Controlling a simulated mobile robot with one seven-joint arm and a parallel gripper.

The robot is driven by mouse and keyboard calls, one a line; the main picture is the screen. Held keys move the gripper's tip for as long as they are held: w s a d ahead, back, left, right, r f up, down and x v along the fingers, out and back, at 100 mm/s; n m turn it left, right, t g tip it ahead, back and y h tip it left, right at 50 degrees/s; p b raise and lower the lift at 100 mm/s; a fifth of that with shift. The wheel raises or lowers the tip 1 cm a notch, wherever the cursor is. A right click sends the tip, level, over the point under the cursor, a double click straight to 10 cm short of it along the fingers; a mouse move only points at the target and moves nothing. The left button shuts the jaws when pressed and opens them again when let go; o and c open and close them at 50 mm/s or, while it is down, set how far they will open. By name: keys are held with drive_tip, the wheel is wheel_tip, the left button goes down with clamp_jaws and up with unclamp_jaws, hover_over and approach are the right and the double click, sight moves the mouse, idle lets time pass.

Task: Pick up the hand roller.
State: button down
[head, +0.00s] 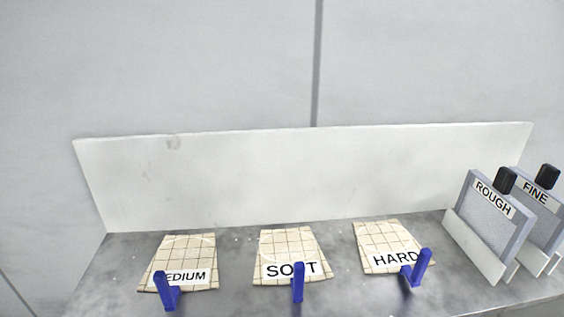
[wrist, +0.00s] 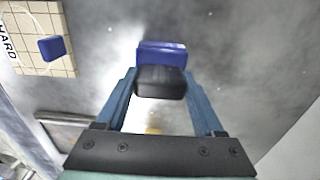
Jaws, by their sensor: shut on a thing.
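In the wrist view my gripper (wrist: 160,78) has its two blue fingers closed on the sides of a black block. The block has a wider blue part just beyond it, and together they look like the hand roller (wrist: 162,53), seen nearly end-on. Its far side is hidden. Blurred grey surface shows around it; I cannot tell whether it touches that surface. Neither my gripper nor the roller shows in the head view.
Tan gridded pads with blue handles, MEDIUM (head: 184,256), SOFT (head: 290,247) and HARD (head: 380,240), lie on the grey bench (head: 236,275). Upright ROUGH (head: 490,228) and FINE (head: 541,210) plates stand at right. A white panel (head: 300,180) rises behind.

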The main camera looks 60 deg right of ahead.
drive_tip(key=shift+r, duration=0.15)
wheel_tip(320, 180, up, 10)
drive_tip(key=shift+f+b, duration=0.1)
drive_tip(key=shift+b, duration=0.55)
